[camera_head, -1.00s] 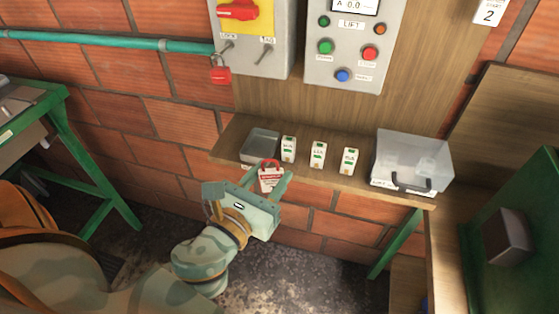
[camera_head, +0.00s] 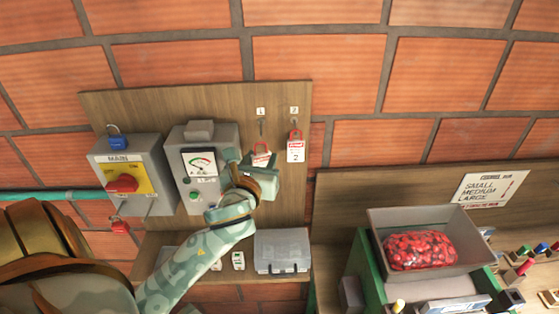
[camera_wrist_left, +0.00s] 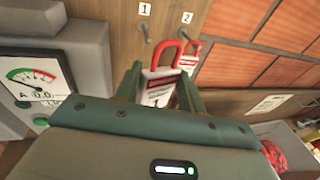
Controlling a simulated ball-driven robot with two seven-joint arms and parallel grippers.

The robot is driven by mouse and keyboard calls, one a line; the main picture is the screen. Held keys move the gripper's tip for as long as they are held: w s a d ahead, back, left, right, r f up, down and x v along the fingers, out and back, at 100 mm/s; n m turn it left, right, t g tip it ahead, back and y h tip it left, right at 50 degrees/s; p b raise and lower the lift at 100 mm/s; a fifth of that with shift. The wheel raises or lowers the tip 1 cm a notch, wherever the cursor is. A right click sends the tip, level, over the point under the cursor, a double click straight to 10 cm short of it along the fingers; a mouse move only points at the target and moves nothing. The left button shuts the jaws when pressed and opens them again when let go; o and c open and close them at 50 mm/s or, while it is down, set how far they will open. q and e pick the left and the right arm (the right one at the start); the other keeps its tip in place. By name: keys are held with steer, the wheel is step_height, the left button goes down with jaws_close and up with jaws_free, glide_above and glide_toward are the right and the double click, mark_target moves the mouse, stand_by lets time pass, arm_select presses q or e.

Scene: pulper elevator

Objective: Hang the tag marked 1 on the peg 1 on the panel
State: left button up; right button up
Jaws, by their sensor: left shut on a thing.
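My left gripper (camera_head: 261,164) is shut on the red-and-white tag (camera_head: 261,155), held just below and in front of peg 1 (camera_head: 262,126) on the wooden panel. In the left wrist view the tag (camera_wrist_left: 160,87) stands between the fingers (camera_wrist_left: 158,92) with its red loop up; a 1 shows low on its face. The loop is below and to the right of peg 1 (camera_wrist_left: 146,36) and appears apart from it. Peg 2 (camera_head: 294,124) bears another red-and-white tag (camera_head: 296,148) marked 2. My right gripper is not in view.
The grey lift box (camera_head: 184,150) with a dial is left of the gripper. The main switch box (camera_head: 134,190) is farther left.

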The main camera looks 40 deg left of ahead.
arm_select(q)
steer(key=shift+w+d+f, duration=0.25)
steer(key=shift+w+f, duration=0.05)
steer(key=shift+f, duration=0.15)
steer(key=shift+a+f, duration=0.1)
steer(key=shift+f, duration=0.15)
steer(key=shift+s+a, duration=0.15)
steer(key=shift+a, duration=0.3)
steer(key=shift+x, duration=0.85)
steer(key=w+a, duration=0.2)
steer(key=w+a+f, duration=0.1)
steer(key=w+a, duration=0.1)
steer(key=w, duration=0.1)
steer(key=shift+w+a+f, duration=0.2)
steer(key=shift+w+a, duration=0.1)
steer(key=shift+a, duration=0.05)
steer(key=shift+c, duration=0.5)
